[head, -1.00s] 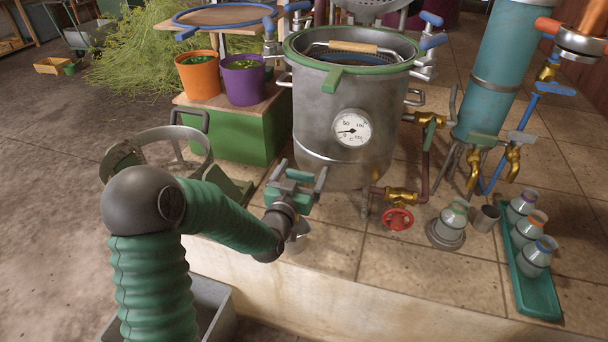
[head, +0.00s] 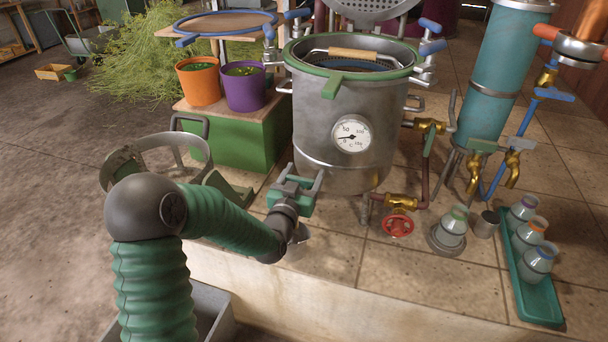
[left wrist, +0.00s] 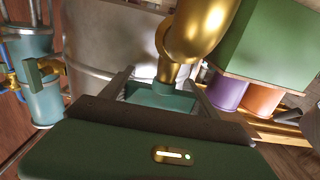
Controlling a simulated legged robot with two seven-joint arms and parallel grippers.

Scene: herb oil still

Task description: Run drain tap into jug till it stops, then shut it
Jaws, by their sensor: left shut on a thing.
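My left gripper (head: 296,184) is at the lower left of the steel still pot (head: 325,130). In the left wrist view its two fingers (left wrist: 162,92) are shut on the teal handle (left wrist: 160,97) of the drain tap. The tap's brass body (left wrist: 195,35) rises just beyond the fingers. In the head view the gripper covers most of this tap. A small grey metal piece (head: 301,234) shows behind the gripper at the tiled edge; I cannot tell whether it is the jug. No liquid stream is visible. My right gripper is not in view.
A red valve wheel (head: 397,223) is right of the drain tap. A glass bottle (head: 453,222), a metal cup (head: 486,224) and a teal tray (head: 541,303) of bottles stand farther right. A green box (head: 232,145) bearing pots is at left. The front tiles (head: 400,280) are clear.

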